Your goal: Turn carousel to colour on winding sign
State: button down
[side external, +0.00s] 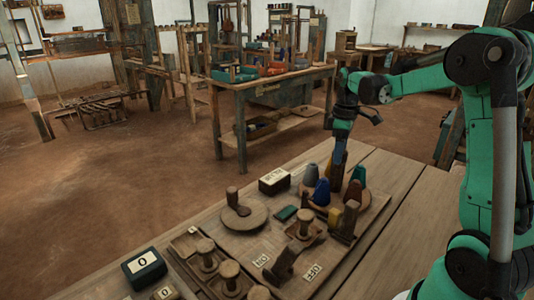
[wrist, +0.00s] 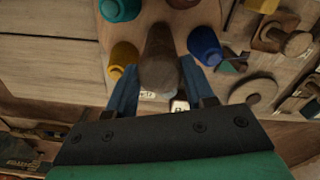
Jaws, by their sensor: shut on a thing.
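The carousel (side external: 379,203) is a round wooden disc on the table, carrying coloured cones. In the side view I see a blue cone (side external: 321,192), a grey-brown cone (side external: 311,175), a teal cone (side external: 358,174) and a red cone (side external: 353,190). The wrist view shows a blue cone (wrist: 205,45), a yellow cone (wrist: 123,57) and a teal cone (wrist: 120,8). My gripper (side external: 337,184) points down among the cones. In the wrist view its blue fingers (wrist: 160,84) are shut on a brown wooden post (wrist: 160,45). A dark box with a pale label (side external: 274,180) stands beside the carousel; its lettering is unreadable.
A wooden disc with a peg (side external: 241,214) lies left of the carousel. The right table planks are largely clear.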

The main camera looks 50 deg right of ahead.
jog(key=shift+c, duration=1.6)
grip_release()
jog(key=shift+r, duration=2.85)
jog(key=s+a+f+m+t, duration=0.1)
jog(key=s+a+t, duration=0.1)
jog(key=a, duration=0.8)
jog(key=s+a+f+m+t, duration=0.2)
jog(key=a+t, duration=0.3)
jog(key=a, duration=0.6)
jog(key=shift+a+f+m, duration=0.3)
